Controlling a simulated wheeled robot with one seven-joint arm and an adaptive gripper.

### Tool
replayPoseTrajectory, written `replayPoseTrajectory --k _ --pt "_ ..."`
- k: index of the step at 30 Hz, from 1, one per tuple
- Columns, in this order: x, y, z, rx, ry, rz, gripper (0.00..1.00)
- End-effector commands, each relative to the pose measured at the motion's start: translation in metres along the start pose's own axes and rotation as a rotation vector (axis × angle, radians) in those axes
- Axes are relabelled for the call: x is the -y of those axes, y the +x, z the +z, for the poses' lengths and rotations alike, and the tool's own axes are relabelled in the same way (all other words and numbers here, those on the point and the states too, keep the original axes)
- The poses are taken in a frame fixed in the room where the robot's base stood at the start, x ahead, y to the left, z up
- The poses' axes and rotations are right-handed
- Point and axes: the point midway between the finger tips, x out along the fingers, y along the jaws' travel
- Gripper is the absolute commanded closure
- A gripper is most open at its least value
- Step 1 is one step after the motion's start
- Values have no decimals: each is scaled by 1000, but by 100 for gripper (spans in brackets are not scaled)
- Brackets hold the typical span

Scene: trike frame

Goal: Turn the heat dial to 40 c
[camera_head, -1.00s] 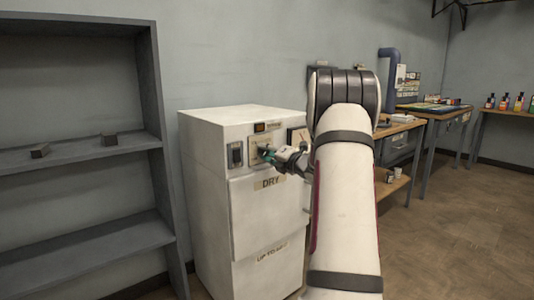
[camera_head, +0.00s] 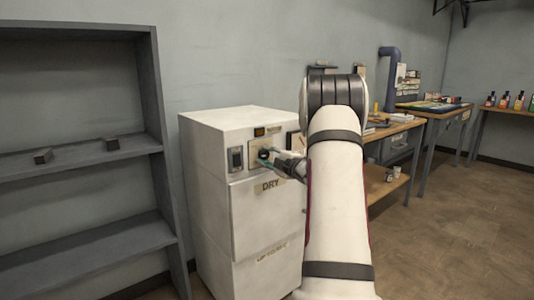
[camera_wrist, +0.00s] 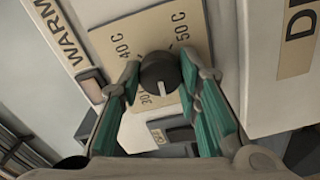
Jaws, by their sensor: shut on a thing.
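The heat dial (camera_wrist: 159,73) is a dark round knob on a tan plate (camera_wrist: 147,30) in the wrist view. The plate is marked 40 C at upper left, 50 C at upper right and 30 below, partly covered. My gripper (camera_wrist: 160,80) is shut on the dial, with one green-padded finger on each side. In the head view the dial (camera_head: 264,154) is on the upper front of the white cabinet (camera_head: 220,122), partly hidden by my gripper (camera_head: 270,159).
A dark switch (camera_head: 235,159) sits left of the dial, and a small indicator (camera_head: 260,132) is above it. A grey shelf unit (camera_head: 80,158) stands at the left. Wooden workbenches (camera_head: 400,126) run along the right. Open floor (camera_head: 455,215) lies at the right.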

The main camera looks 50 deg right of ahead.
Motion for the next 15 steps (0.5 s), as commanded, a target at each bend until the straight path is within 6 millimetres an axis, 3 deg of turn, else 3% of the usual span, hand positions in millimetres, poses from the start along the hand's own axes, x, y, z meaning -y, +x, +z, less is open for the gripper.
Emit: replayPoseTrajectory --k 15 --pt "-2 -1 1 5 493 -2 97"
